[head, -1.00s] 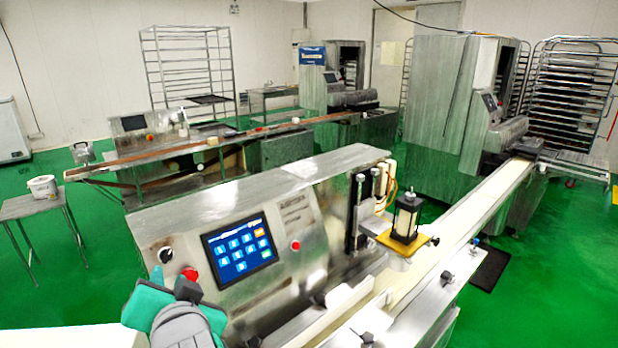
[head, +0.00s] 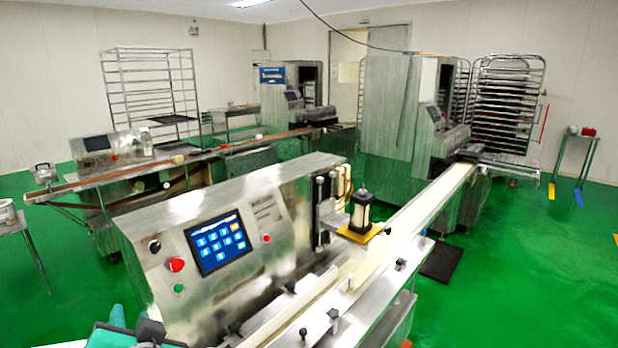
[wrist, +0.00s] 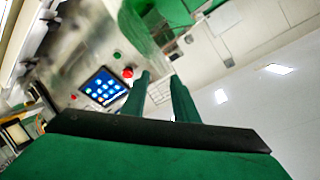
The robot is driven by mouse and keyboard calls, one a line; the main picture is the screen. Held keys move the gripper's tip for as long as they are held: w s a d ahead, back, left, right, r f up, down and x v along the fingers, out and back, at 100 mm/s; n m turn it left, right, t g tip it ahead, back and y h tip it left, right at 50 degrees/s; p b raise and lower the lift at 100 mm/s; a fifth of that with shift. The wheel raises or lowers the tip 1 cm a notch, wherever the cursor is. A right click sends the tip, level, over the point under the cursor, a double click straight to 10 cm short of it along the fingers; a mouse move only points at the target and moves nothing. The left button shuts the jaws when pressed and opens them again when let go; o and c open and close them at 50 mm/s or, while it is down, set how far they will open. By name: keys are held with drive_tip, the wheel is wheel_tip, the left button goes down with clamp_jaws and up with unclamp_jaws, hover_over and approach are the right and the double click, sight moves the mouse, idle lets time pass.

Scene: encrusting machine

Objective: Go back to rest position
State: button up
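My gripper (head: 117,318) shows only in part at the bottom left of the head view, below the front panel of the encrusting machine (head: 268,190). In the wrist view its two green fingers (wrist: 160,82) stand apart with nothing between them. The panel has a lit blue touchscreen (head: 215,243), a red button (head: 175,264), a green button (head: 179,288) and a dark knob (head: 154,246). In the wrist view the screen (wrist: 103,87) and red button (wrist: 128,72) lie beyond the fingers, apart from them. Most of my arm is hidden.
A conveyor belt (head: 432,200) runs from the machine to the back right. A second line (head: 150,165) stands behind at left. Green floor (head: 530,270) is clear at right.

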drive_tip(key=s+d+f+t+h, duration=0.1)
drive_tip(key=d+f, duration=0.4)
drive_tip(key=f, duration=0.4)
drive_tip(key=d+f+m+t+h, duration=0.1)
drive_tip(key=d+f+h, duration=0.1)
drive_tip(key=d+f, duration=0.6)
drive_tip(key=s+d+f+t+h, duration=0.1)
drive_tip(key=d+f, duration=0.2)
drive_tip(key=f, duration=0.8)
drive_tip(key=s+d+f+h, duration=0.3)
drive_tip(key=s+d+f, duration=0.45)
drive_tip(key=s, duration=0.35)
drive_tip(key=s+d+h, duration=0.1)
drive_tip(key=s+d, duration=0.2)
drive_tip(key=s, duration=0.5)
drive_tip(key=s+d+n+t+h, duration=0.1)
drive_tip(key=s+d, duration=0.2)
drive_tip(key=s, duration=0.5)
drive_tip(key=shift+r+n, duration=0.15)
drive_tip(key=shift+n, duration=0.15)
drive_tip(key=shift+a, duration=0.1)
drive_tip(key=shift+c, duration=0.4)
